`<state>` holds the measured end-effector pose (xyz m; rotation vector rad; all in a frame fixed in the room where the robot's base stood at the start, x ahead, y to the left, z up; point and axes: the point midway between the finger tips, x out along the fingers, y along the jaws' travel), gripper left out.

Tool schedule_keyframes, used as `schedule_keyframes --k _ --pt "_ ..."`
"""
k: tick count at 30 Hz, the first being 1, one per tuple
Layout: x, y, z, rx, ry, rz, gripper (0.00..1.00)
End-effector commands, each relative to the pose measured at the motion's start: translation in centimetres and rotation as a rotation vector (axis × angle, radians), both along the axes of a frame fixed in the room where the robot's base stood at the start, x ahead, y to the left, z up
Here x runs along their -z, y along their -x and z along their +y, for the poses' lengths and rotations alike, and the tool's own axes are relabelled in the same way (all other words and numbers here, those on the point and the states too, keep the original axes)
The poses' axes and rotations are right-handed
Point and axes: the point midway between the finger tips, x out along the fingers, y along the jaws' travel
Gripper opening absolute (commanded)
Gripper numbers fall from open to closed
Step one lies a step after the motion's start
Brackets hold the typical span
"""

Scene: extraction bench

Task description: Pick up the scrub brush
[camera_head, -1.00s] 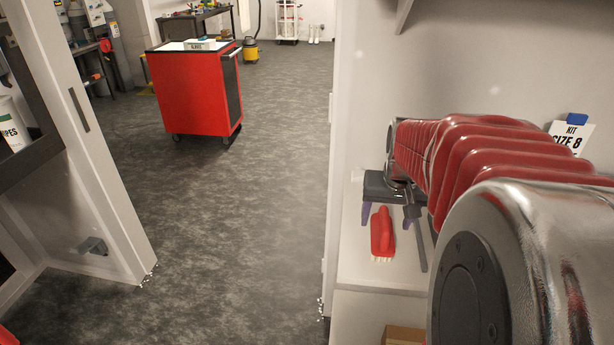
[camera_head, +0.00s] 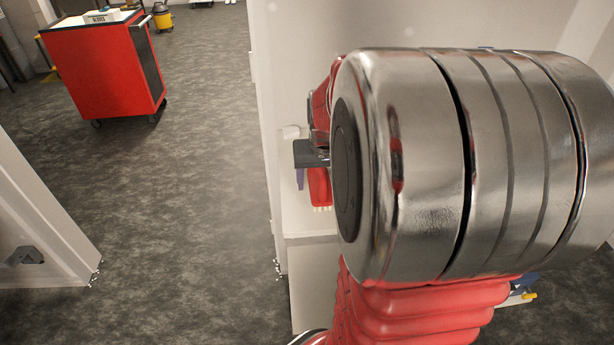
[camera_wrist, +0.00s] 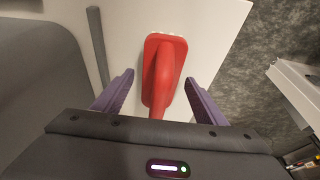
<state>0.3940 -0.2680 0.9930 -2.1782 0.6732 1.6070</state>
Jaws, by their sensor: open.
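The red scrub brush (camera_wrist: 164,68) lies on a white shelf (camera_wrist: 215,20) in the wrist view, its handle pointing toward my gripper. My gripper (camera_wrist: 158,88) is open, with one purple finger on each side of the brush and visible space between each finger and the brush. In the head view the brush (camera_head: 319,188) shows only in part beside my arm, with its pale bristles at the lower end.
A thin grey bar (camera_wrist: 97,45) lies on the shelf left of the brush. The shelf's right edge drops to the dark floor (camera_head: 190,190). A red wheeled cabinet (camera_head: 105,70) stands at the back left. A white door frame (camera_head: 40,215) is at the left.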

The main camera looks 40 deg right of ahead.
Motion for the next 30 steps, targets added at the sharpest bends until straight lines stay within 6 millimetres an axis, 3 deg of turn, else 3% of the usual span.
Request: schedule_keyframes --k 12,30 --pt "-0.05 -0.01 0.03 -0.001 0.0 0.0 0.66" --pt "-0.06 -0.02 0.05 -0.001 0.0 0.0 0.23"
